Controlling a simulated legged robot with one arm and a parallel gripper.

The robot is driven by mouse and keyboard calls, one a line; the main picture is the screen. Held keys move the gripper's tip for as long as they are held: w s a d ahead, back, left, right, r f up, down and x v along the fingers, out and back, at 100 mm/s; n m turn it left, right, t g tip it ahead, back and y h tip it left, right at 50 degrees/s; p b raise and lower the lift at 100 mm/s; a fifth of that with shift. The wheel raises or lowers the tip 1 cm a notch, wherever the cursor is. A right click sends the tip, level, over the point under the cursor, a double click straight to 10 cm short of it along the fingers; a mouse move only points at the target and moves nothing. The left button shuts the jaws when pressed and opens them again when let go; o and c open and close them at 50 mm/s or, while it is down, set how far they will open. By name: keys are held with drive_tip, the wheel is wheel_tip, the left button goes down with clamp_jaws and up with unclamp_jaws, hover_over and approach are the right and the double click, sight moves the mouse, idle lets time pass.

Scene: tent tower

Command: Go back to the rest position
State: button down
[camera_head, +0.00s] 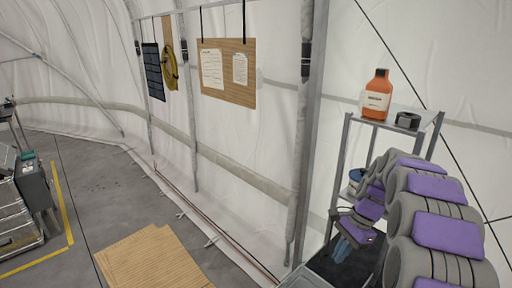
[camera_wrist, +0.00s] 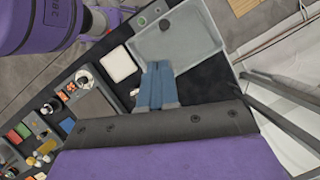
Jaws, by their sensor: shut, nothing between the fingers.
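My gripper (camera_wrist: 158,68) shows in the wrist view as two blue fingers side by side, shut with nothing between them. It points down over a dark work surface (camera_wrist: 205,100), beside a grey tray (camera_wrist: 190,40). In the head view my gripper (camera_head: 352,234) is at the lower right, partly hidden by my purple and grey arm. The arm is bent in front of a metal shelf (camera_head: 343,150).
An orange bottle (camera_head: 376,95) and a dark roll (camera_head: 407,121) stand on the shelf top. The wrist view shows an organizer (camera_wrist: 50,125) with several small parts and a white square item (camera_wrist: 118,63). Brown boards (camera_head: 150,262) lie on the floor. Open floor is at left.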

drive_tip(key=s+a+r+n+g+h+b, duration=0.1)
drive_tip(key=s+a+r+n+h+b, duration=0.15)
drive_tip(key=s+a+n, duration=0.85)
drive_tip(key=s+a+f+n, duration=0.1)
drive_tip(key=s+f+n, duration=0.1)
drive_tip(key=s, duration=0.9)
drive_tip(key=s+a+f+n+h+b, duration=0.1)
drive_tip(key=s+a+f, duration=0.1)
drive_tip(key=s, duration=1)
drive_tip(key=shift+f+n+b, duration=0.3)
drive_tip(key=shift+n, duration=0.1)
